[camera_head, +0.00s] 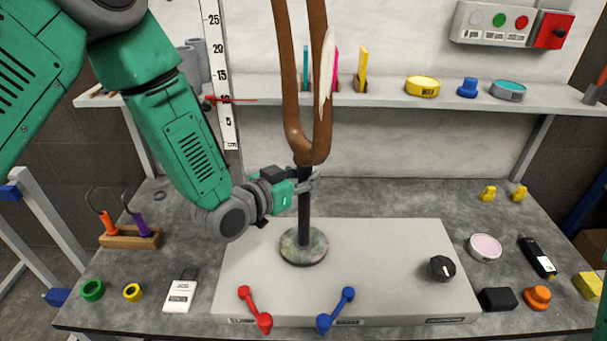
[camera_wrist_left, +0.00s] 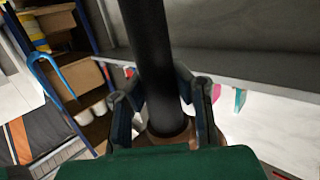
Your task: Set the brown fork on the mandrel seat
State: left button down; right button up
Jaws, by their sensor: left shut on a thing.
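The brown fork (camera_head: 315,140) is upside down and roughly upright, its two legs running up out of the head view. A black tube (camera_head: 305,205) runs down from its crown. My left gripper (camera_head: 308,181) is shut on this tube just below the crown. In the left wrist view the black tube (camera_wrist_left: 153,60) passes between the fingers (camera_wrist_left: 166,108), with a brown part behind. The mandrel seat (camera_head: 304,247) appears as a mottled grey-green disc on the light base plate. The tube's lower end appears over its middle; whether it touches or is inserted cannot be told. My right gripper is out of view.
The plate (camera_head: 400,245) carries red (camera_head: 255,310) and blue levers (camera_head: 336,310) in front and a black knob (camera_head: 442,267) at right. A shelf (camera_head: 390,98) with coloured items stands behind the fork, and an upright ruler (camera_head: 221,90) at left. Small objects line both bench sides.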

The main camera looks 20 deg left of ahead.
pick_arm(q)
jog(key=c, duration=1.6)
grip_release()
jog(key=shift+s+d+f+h, duration=0.1)
jog(key=shift+s+d+h, duration=0.2)
jog(key=shift+d, duration=0.35)
jog(key=shift+o, duration=0.9)
jog(key=shift+d+r, duration=0.2)
jog(key=shift+d, duration=0.1)
jog(key=shift+a, duration=0.45)
jog(key=shift+f, duration=0.1)
jog(key=v, duration=0.8)
jog(key=shift+w, duration=0.1)
